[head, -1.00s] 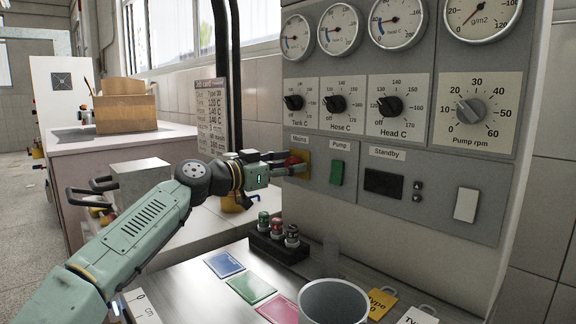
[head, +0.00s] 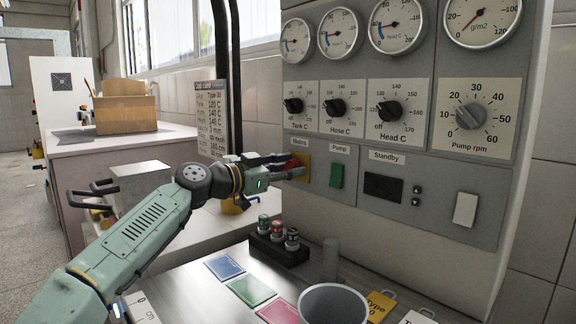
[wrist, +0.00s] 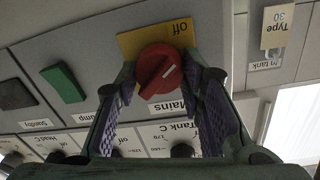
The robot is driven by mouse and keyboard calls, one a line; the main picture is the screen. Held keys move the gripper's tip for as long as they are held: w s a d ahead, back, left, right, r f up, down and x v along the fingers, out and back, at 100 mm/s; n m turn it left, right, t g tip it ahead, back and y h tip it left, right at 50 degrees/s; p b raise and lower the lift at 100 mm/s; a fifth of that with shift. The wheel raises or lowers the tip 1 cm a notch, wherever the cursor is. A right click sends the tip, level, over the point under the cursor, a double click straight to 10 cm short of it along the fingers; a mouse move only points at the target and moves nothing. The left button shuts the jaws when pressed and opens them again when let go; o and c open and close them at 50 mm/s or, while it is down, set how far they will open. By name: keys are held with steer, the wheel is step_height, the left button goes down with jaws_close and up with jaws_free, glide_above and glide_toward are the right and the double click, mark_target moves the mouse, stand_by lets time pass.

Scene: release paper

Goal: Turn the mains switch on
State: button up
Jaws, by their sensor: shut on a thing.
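The mains switch is a red round knob (wrist: 158,70) on a yellow plate (wrist: 130,43) marked "off", with a "Mains" label (wrist: 167,106) beside it. The wrist view shows the panel upside down. A pale mark on the knob slants toward the upper right there; whether the switch is on I cannot tell. My gripper (wrist: 160,80) is shut on the red knob, one finger on each side. In the head view my gripper (head: 292,168) reaches the panel from the left and partly hides the knob and its yellow plate (head: 305,167).
The green pump switch (head: 336,175) and dark standby display (head: 383,186) sit right of the mains switch. Dials (head: 390,111) and gauges are above.

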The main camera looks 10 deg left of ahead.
steer(key=shift+o, duration=0.2)
steer(key=m+p, duration=0.1)
steer(key=m, duration=0.3)
steer(key=shift+d+p, duration=0.1)
steer(key=shift+p, duration=0.3)
steer(key=m, duration=0.3)
steer(key=shift+s+f+m+y, duration=0.1)
steer(key=shift+m+y, duration=0.2)
steer(key=shift+m, duration=0.1)
steer(key=shift+c, duration=0.2)
steer(key=m, duration=0.4)
steer(key=shift+d+f+b, duration=0.1)
steer(key=shift+b, duration=0.2)
steer(key=shift+m+y+b, duration=0.3)
steer(key=shift+m+b, duration=0.3)
steer(key=shift+m, duration=1.3)
steer(key=o, duration=1.2)
